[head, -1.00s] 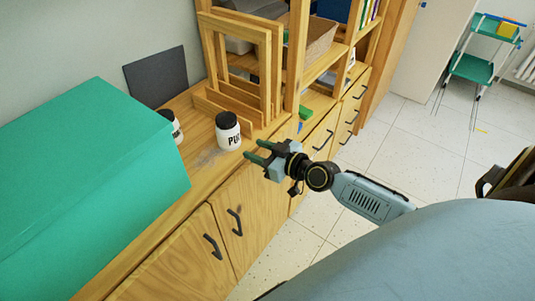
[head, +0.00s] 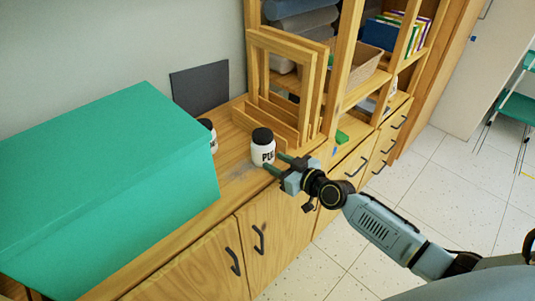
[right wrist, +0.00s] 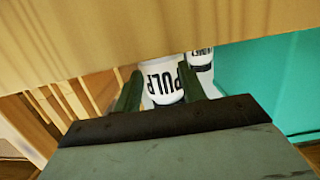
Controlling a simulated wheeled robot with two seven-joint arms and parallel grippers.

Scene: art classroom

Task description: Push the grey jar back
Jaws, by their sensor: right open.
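No jar looks clearly grey. A white jar (head: 262,153) with a black lid and black lettering stands upright near the front edge of the wooden counter (head: 238,184). A second such jar (head: 212,138) stands behind it to the left, partly hidden by the green box. My right gripper (head: 277,164) is open at the near jar's front right. In the right wrist view the near jar (right wrist: 162,88) shows inverted, between the green fingers, and the second jar (right wrist: 201,59) is beyond. Contact with the fingers cannot be told. My left gripper is out of view.
A large green box (head: 110,190) fills the counter's left side. Wooden frames (head: 288,85) stand behind the near jar, to the right. A dark panel (head: 200,88) leans on the wall. A small green block (head: 342,137) lies right of the frames.

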